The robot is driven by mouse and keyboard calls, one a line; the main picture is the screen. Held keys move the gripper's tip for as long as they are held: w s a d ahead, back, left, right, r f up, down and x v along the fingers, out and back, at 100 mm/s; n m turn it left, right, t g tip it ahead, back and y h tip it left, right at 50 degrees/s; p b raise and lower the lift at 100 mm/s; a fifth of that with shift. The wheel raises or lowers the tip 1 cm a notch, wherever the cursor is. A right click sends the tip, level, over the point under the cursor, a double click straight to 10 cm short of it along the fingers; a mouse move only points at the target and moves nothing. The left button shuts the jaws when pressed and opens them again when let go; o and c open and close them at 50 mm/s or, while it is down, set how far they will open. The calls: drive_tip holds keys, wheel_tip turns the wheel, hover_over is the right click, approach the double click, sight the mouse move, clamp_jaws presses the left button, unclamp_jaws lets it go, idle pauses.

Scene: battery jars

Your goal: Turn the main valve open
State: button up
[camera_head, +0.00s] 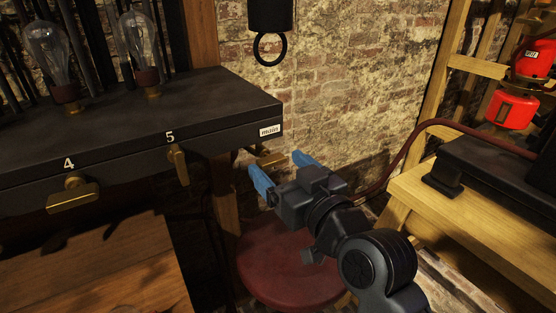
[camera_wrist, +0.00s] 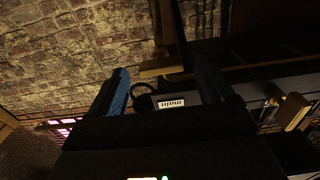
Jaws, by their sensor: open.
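The main valve's brass handle (camera_head: 268,160) shows in the head view below the white "main" label (camera_head: 270,130), at the right end of the black bench. It looks roughly level; its stem is hidden. My gripper (camera_head: 280,169) is open, its two blue fingers pointing toward the handle from the front right. In the wrist view the handle (camera_wrist: 158,69) lies across the gap between the fingertips of my gripper (camera_wrist: 160,75), and the label (camera_wrist: 172,103) shows upside down. The fingers look empty; I cannot tell whether they touch the handle.
Brass valves 4 (camera_head: 73,195) and 5 (camera_head: 178,164) sit along the bench (camera_head: 215,100) front. A red round stool (camera_head: 290,265) stands beneath my gripper. A black ring (camera_head: 270,48) hangs above. A wooden shelf with red lanterns (camera_head: 512,108) and a hose stands right.

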drive_tip(key=shift+x, duration=0.8)
drive_tip(key=shift+c, duration=0.4)
drive_tip(key=c, duration=1)
drive_tip(key=shift+o, duration=0.2)
